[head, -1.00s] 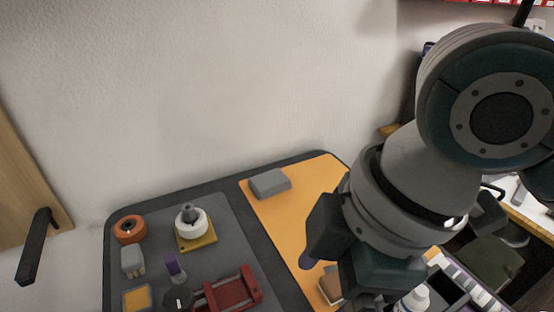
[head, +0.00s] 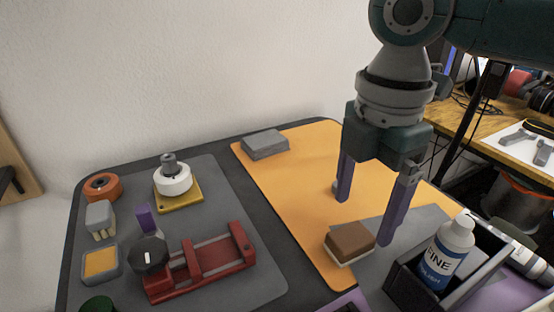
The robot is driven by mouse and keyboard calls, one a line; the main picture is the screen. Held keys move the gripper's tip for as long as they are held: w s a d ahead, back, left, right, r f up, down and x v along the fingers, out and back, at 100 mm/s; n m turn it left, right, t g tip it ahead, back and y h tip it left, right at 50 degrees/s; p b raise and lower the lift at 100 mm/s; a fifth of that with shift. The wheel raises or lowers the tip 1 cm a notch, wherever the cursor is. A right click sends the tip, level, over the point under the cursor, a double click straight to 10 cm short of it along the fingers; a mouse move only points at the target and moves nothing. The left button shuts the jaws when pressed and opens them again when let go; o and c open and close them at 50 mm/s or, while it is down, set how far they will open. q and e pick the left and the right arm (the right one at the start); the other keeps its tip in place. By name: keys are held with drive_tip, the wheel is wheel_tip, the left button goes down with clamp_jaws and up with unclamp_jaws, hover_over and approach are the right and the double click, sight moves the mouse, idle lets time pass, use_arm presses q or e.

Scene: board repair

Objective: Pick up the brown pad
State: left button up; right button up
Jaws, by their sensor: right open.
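The brown pad (head: 351,239) is a small block with a brown top and a pale lower layer. It lies at the front of the orange mat (head: 290,180), by the edge of a grey sheet. My right gripper (head: 364,220) points down with its two purple fingers apart and nothing between them. Its fingertips are just behind and to the right of the pad, seemingly above the mat; I cannot tell whether they touch anything. My left gripper is not in view.
A black box (head: 405,283) with a white bottle labelled FINE (head: 448,250) stands right of the pad. A grey block (head: 265,145) lies at the mat's back. Left are a red vise (head: 205,265), a white roll on a yellow base (head: 173,182) and an orange ring (head: 102,187).

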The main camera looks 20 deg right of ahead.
sight(352, 235)
drive_tip(key=f, duration=0.1)
drive_tip(key=f+b, duration=0.1)
drive_tip(key=f, duration=0.2)
drive_tip(key=shift+a+f+b, duration=0.3)
drive_tip(key=shift+a+f, duration=0.05)
clamp_jaws()
drive_tip(key=shift+r, duration=0.1)
idle(0.3)
wheel_tip(352, 235, up, 20)
drive_tip(key=p, duration=0.6)
